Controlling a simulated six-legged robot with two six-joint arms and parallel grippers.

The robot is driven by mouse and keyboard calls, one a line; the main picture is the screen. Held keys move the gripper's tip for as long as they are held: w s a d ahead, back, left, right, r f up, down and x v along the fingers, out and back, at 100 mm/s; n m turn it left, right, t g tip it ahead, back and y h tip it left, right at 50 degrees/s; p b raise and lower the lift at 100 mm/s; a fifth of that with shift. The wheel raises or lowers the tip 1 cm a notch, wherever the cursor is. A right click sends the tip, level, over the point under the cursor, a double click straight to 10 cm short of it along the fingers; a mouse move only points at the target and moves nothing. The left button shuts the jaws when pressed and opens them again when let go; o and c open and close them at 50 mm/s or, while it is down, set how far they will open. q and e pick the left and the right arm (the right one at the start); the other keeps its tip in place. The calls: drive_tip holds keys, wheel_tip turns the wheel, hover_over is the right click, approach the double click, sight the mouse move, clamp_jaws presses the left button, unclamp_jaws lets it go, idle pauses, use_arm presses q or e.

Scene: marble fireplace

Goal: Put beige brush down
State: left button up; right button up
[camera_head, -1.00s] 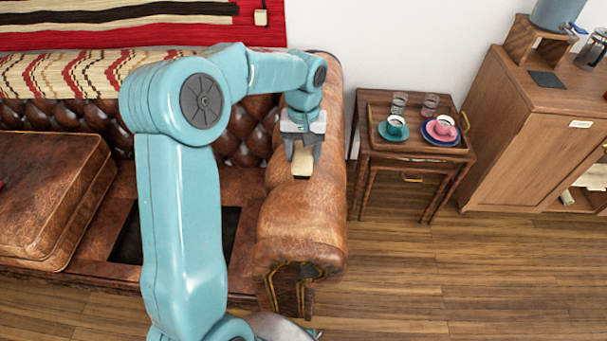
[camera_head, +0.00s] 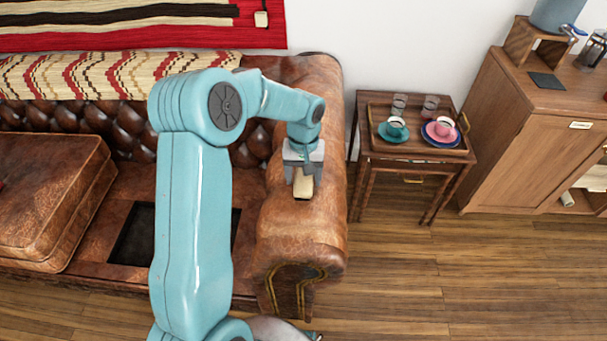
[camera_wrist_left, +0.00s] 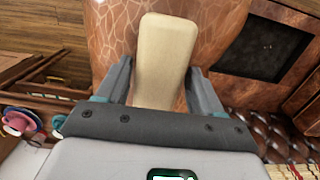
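The beige brush (camera_head: 303,187) is a pale, rounded block held at the tips of my left gripper (camera_head: 302,178), over the top of the brown leather sofa's right armrest (camera_head: 306,228). In the left wrist view the brush (camera_wrist_left: 165,55) lies between the two grey fingers of the left gripper (camera_wrist_left: 161,66), which look shut on its sides. Leather lies behind it. I cannot tell whether the brush touches the armrest. My right gripper is not in view.
Right of the armrest, a small wooden table (camera_head: 366,153) carries a tray with cups, saucers and glasses. A wooden cabinet (camera_head: 520,145) stands farther right. A loose seat cushion (camera_head: 48,195) lies at the sofa's left. The armrest's front top is clear.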

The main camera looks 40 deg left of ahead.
use_arm(q)
drive_tip(key=shift+o, duration=0.6)
wheel_tip(320, 180, up, 12)
drive_tip(key=shift+w+a+r+p, duration=0.15)
drive_tip(key=shift+w+a+p, duration=0.15)
drive_tip(key=shift+p, duration=0.1)
